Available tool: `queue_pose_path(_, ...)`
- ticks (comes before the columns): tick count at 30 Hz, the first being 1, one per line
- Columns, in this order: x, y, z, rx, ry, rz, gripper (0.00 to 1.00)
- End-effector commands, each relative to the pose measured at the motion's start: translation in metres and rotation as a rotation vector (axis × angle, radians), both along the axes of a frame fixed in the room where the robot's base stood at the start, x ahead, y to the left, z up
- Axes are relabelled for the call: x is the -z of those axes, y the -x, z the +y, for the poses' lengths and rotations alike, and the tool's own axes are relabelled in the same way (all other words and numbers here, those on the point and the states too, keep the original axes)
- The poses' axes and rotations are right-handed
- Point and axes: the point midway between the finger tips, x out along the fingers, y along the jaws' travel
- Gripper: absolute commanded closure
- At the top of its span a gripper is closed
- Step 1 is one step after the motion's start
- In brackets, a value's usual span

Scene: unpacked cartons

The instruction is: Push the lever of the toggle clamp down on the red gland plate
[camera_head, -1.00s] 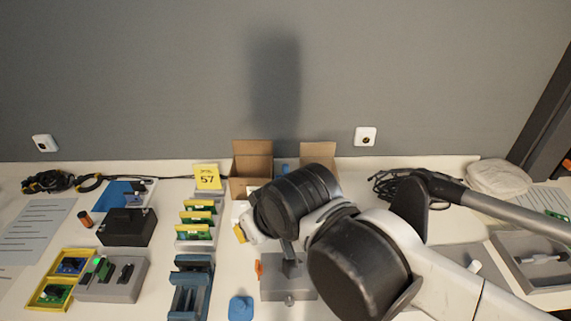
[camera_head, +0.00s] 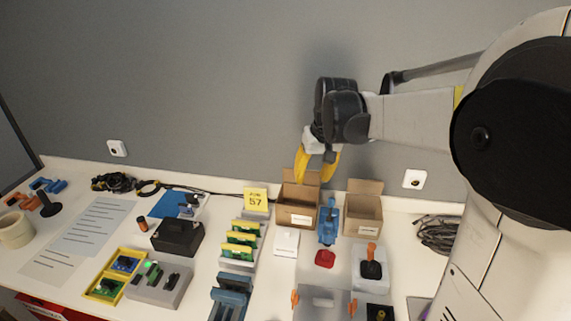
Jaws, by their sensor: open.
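A small red plate (camera_head: 325,259), which looks like the red gland plate, sits on the table right of centre. Just behind it a blue upright device (camera_head: 328,222), which looks like the toggle clamp, stands with its upper part pointing up. Whether the two touch is too small to tell. My gripper (camera_head: 317,174) has yellow fingers that are spread apart, with nothing seen between them. It points down, above and behind the blue device in the picture, in front of the open carton's flaps.
A white block (camera_head: 286,242) is left, a grey fixture (camera_head: 322,303) in front. My arm covers the right side.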

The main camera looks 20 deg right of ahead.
Motion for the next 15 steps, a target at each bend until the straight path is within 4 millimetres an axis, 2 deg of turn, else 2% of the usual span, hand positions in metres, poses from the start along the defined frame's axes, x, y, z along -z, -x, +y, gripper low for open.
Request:
queue_pose_path(1,0.003,-0.016,-0.02,0.019,-0.013,0.026,0.57)
queue_pose_path(3,0.016,-0.034,-0.045,0.037,-0.038,0.065,0.57)
queue_pose_path(9,0.063,-0.064,-0.11,0.078,-0.104,0.159,0.57)
queue_pose_path(12,0.083,-0.069,-0.131,0.091,-0.129,0.187,0.57)
queue_pose_path(15,0.095,-0.071,-0.143,0.097,-0.144,0.204,0.57)
